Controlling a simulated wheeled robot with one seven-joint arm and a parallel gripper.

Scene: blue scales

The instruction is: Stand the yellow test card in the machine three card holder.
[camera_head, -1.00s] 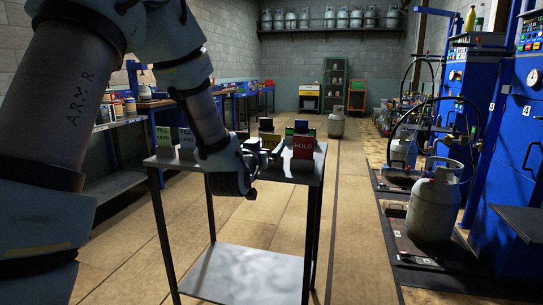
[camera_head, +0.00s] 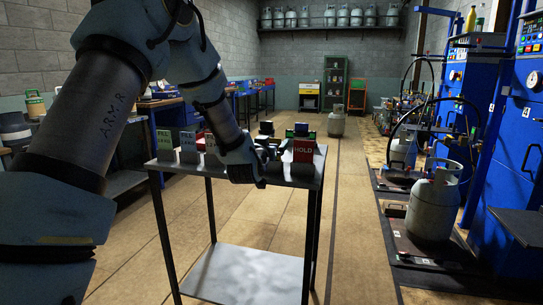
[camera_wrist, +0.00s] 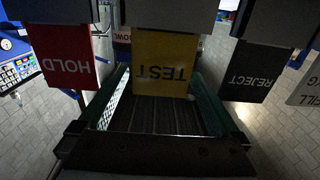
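The yellow test card (camera_wrist: 165,62) stands in a grey holder block and shows upside down at the centre of the wrist view. My gripper (camera_head: 270,152) is at the card row on the small table. In the wrist view its two teal-sided fingers lie on either side of the card, with a wide gap between them, and it looks open. I cannot tell whether a finger touches the card. In the head view my gripper hides the yellow card. I cannot pick out the machine three card holder.
The red HOLD card (camera_head: 303,149) stands right of my gripper; the dark REJECT card (camera_wrist: 250,73) stands on its other side. More cards stand on the table (camera_head: 240,260). Blue machines (camera_head: 515,120) and a grey cylinder (camera_head: 435,205) are at the right. The floor between is clear.

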